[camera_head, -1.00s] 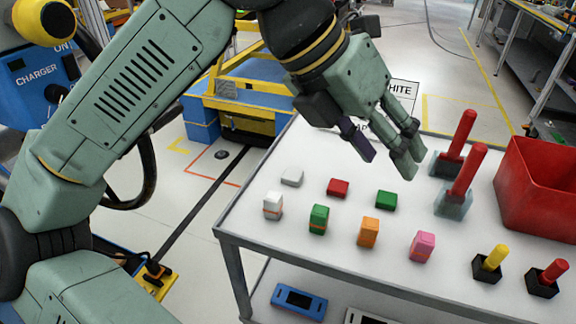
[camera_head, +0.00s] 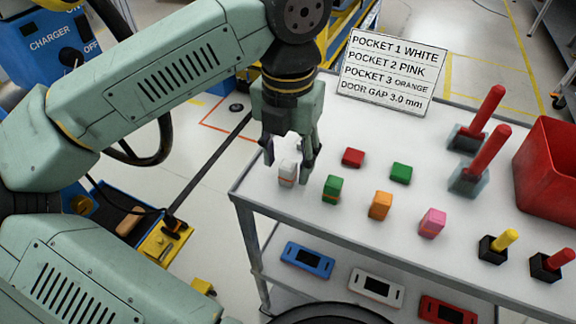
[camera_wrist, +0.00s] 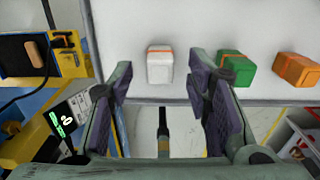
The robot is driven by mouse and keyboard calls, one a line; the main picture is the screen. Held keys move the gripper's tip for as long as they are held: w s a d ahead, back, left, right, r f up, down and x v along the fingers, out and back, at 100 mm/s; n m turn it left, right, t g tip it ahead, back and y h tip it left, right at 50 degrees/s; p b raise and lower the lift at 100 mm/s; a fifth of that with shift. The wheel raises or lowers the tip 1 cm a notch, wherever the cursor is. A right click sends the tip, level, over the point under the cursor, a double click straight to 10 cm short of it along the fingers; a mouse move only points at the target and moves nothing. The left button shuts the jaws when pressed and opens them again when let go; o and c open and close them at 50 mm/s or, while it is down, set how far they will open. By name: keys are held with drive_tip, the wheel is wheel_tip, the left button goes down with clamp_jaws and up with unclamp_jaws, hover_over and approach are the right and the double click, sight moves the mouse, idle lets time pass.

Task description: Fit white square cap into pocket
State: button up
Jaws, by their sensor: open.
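A white square block with an orange band (camera_head: 287,174) stands on the table near its left corner; it is also in the wrist view (camera_wrist: 160,65). A flatter white piece (camera_head: 294,141) lies behind it, partly hidden by my fingers. I cannot tell from the frames which one is the cap. My gripper (camera_head: 288,162) is open, pointing down over the banded block. In the wrist view my gripper (camera_wrist: 162,82) has its fingers apart, with the banded block framed between them and no clear contact. I cannot make out the pocket. A sign (camera_head: 390,72) reads "POCKET 1 WHITE".
A green block (camera_head: 334,189) stands close to the right; orange (camera_head: 380,206) and pink (camera_head: 432,223) blocks stand beyond. Red (camera_head: 353,158) and green (camera_head: 401,172) flat pieces lie behind. Red-handled posts (camera_head: 485,160) and a red bin (camera_head: 548,175) occupy the right. Devices (camera_head: 307,260) lie on the lower shelf.

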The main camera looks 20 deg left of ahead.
drive_tip(key=shift+f, duration=1.1)
drive_tip(key=c, duration=0.9)
